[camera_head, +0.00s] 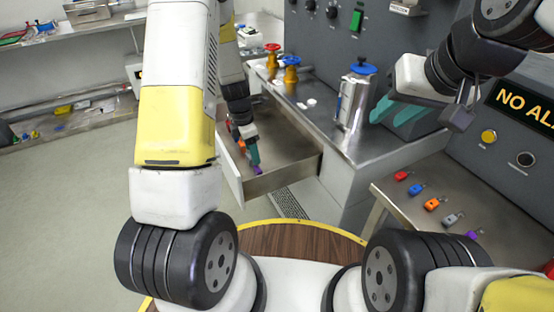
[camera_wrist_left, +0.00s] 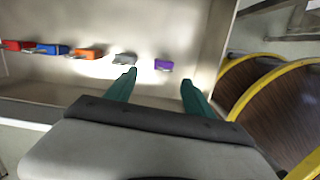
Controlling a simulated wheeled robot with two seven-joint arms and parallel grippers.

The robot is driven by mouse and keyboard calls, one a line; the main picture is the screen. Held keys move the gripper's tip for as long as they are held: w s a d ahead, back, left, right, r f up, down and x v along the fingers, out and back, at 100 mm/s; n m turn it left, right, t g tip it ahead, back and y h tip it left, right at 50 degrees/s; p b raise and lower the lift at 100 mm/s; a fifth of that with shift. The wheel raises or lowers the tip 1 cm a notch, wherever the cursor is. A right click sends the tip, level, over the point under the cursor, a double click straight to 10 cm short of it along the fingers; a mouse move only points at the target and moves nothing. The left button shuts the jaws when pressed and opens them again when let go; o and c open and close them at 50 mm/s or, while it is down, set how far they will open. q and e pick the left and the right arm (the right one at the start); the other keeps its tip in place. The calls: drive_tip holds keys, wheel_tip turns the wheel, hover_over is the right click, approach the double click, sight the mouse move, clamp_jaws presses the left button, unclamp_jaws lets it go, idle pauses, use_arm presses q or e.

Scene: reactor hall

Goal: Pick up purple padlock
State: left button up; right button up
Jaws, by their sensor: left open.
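A purple padlock (camera_wrist_left: 163,65) lies at the right end of a row of padlocks in the open drawer. In the head view it shows partly (camera_head: 257,170), just below my left gripper (camera_head: 253,154). In the left wrist view my left gripper (camera_wrist_left: 160,77) is open and empty, its teal fingertips on either side of the purple padlock's line and short of it. A second purple padlock (camera_head: 473,234) lies on the metal table at the right, partly hidden by my arm. My right gripper (camera_head: 395,111) is open, in front of the grey panel.
The drawer (camera_head: 284,182) also holds grey (camera_wrist_left: 124,59), orange (camera_wrist_left: 88,54), blue (camera_wrist_left: 52,49) and red (camera_wrist_left: 14,45) padlocks. Its walls stand close around my left gripper. A metal canister (camera_head: 350,103) with a blue handwheel stands on the counter. More padlocks lie on the right table (camera_head: 400,205).

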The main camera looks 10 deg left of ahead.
sight(257, 168)
use_arm(q)
drive_tip(key=shift+n, duration=0.4)
drive_tip(key=f, duration=0.3)
drive_tip(key=d+f, duration=0.1)
drive_tip(key=f, duration=0.5)
drive_tip(key=shift+w+d+f, duration=0.15)
drive_tip(key=shift+d+f, duration=0.15)
drive_tip(key=shift+f, duration=0.05)
drive_tip(key=c, duration=1.3)
